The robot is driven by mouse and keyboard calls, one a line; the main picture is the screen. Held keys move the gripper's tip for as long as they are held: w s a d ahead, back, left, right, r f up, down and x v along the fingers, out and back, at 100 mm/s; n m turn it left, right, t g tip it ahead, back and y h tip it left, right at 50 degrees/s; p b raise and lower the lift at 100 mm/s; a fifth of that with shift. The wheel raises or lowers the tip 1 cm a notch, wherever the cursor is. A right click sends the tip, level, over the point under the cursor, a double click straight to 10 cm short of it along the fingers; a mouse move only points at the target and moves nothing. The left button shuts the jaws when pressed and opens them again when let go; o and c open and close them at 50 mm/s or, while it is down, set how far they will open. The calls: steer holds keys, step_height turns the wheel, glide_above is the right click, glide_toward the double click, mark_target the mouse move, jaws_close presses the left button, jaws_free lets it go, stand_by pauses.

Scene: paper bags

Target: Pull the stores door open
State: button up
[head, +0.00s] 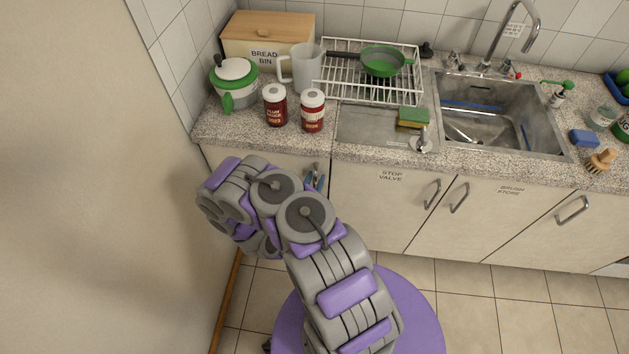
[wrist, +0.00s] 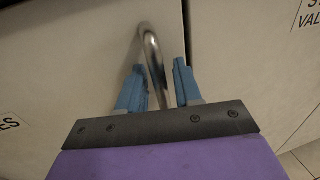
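The stores door (wrist: 70,60) is a pale cabinet front, partly hidden behind my arm in the head view (head: 300,163). The fingers stand apart on either side of the handle, with some gap visible. Contact is not clear. In the head view my gripper (head: 315,178) is just below the counter edge. The door looks closed.
The stop valve door (head: 385,205) is just right, with another handled door (head: 490,215) beyond. A pale wall (head: 90,180) stands close on the left. The counter (head: 360,150) above holds jars, a pot, a dish rack (head: 345,80) and a sink (head: 500,110). Tiled floor lies below.

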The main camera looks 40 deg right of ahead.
steer(key=shift+c, duration=0.2)
jaws_close()
steer(key=shift+s+a, duration=0.1)
